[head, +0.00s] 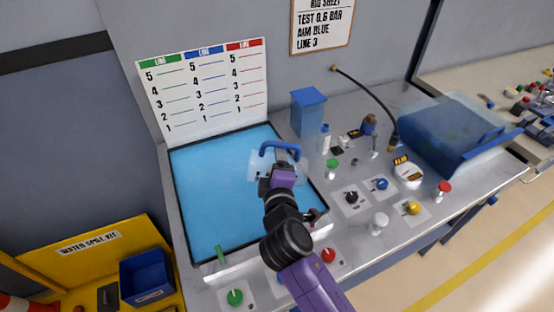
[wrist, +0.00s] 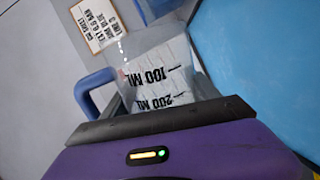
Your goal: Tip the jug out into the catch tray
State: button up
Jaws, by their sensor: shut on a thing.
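My gripper (head: 279,178) is shut on the clear jug (head: 291,168) and holds it over the right part of the wide, black-rimmed blue tray (head: 215,195). The jug's blue handle (head: 281,147) arches on top in the head view, so the jug looks tipped well over. In the wrist view the jug (wrist: 155,65) fills the middle, with black 100 ML and 200 ML marks, and its handle (wrist: 92,90) is at the left. No coloured liquid or stream shows; I cannot tell whether the jug holds anything. The arm hides part of the tray's near right side.
A marked white board (head: 205,90) stands behind the tray. A blue box (head: 308,110), several small bottles and knobs, and a large blue translucent bin (head: 450,135) occupy the bench's right. A yellow spill-kit stand (head: 95,260) is at lower left.

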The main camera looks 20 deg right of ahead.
jog(key=f+m, duration=0.1)
jog(key=m, duration=0.3)
jog(key=shift+a+f+t+y, duration=0.15)
jog(key=shift+f+t+y, duration=0.15)
jog(key=shift+f, duration=0.05)
jog(key=shift+f+m+b, duration=0.5)
jog(key=shift+b, duration=0.15)
jog(key=m+b, duration=0.2)
jog(key=b, duration=0.1)
jog(key=f+m+t+b, duration=0.1)
jog(key=m+b, duration=0.2)
jog(key=f+m+b, duration=0.1)
jog(key=m+b, duration=0.1)
jog(key=b, duration=0.1)
jog(key=shift+w+a+m+y+b, duration=0.15)
jog(key=shift+a+m+y+b, duration=0.15)
jog(key=shift+y+b, duration=0.1)
